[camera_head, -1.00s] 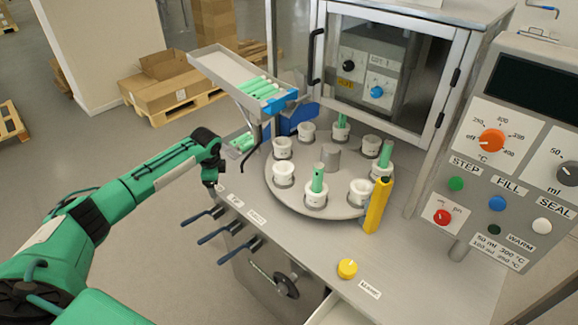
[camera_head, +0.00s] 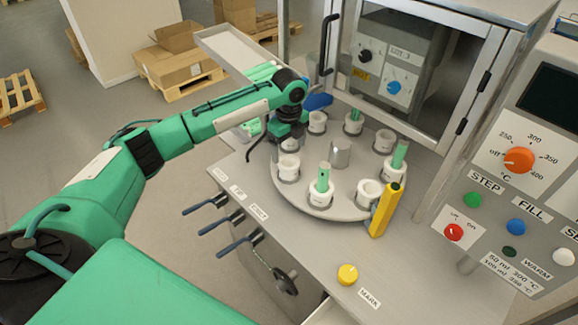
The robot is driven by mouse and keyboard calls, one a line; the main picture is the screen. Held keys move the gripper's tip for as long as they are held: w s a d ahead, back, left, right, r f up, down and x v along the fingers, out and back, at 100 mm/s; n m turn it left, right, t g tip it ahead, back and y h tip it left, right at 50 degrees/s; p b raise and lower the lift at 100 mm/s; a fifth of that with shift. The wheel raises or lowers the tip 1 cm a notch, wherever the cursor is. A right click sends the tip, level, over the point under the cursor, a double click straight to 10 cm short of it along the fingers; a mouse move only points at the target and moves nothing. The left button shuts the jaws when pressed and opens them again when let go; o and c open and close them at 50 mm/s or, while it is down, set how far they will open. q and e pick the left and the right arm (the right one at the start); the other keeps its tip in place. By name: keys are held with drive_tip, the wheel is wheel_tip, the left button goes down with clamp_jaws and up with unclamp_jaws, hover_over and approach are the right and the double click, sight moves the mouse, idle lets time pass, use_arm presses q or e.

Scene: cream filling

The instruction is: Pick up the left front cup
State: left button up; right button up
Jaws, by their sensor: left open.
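Several white cups stand in a ring on the grey round turntable (camera_head: 310,209). The left front cup (camera_head: 289,169) is white and empty of any tube, at the turntable's left. My left gripper (camera_head: 286,146) is open just behind and above it, pointing down at the left rear edge of the ring. The gripper hides the cup position behind the left front one, and its fingertips are hard to make out. The front cup (camera_head: 319,193) to the right holds a green tube (camera_head: 324,176). My right gripper is not in view.
A yellow pen-like bar (camera_head: 385,211) stands at the turntable's right front. A chute (camera_head: 230,53) with green tubes is behind my left arm. Levers (camera_head: 230,222) and a yellow knob (camera_head: 347,274) line the front. A glass-doored cabinet (camera_head: 400,70) stands behind.

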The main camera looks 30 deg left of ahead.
sight(289, 162)
use_arm(q)
drive_tip(key=shift+w+f, duration=0.1)
drive_tip(key=shift+f, duration=0.7)
drive_tip(key=shift+f+p, duration=0.2)
drive_tip(key=shift+p, duration=0.1)
drive_tip(key=shift+f+p, duration=0.4)
wheel_tip(289, 162, down, 3)
drive_tip(key=shift+f+p, duration=0.2)
drive_tip(key=shift+p, duration=0.45)
drive_tip(key=shift+f, duration=0.35)
drive_tip(key=c, duration=1.1)
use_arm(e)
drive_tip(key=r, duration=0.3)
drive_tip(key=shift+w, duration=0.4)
use_arm(q)
drive_tip(key=shift+r, duration=0.1)
drive_tip(key=shift+c, duration=0.2)
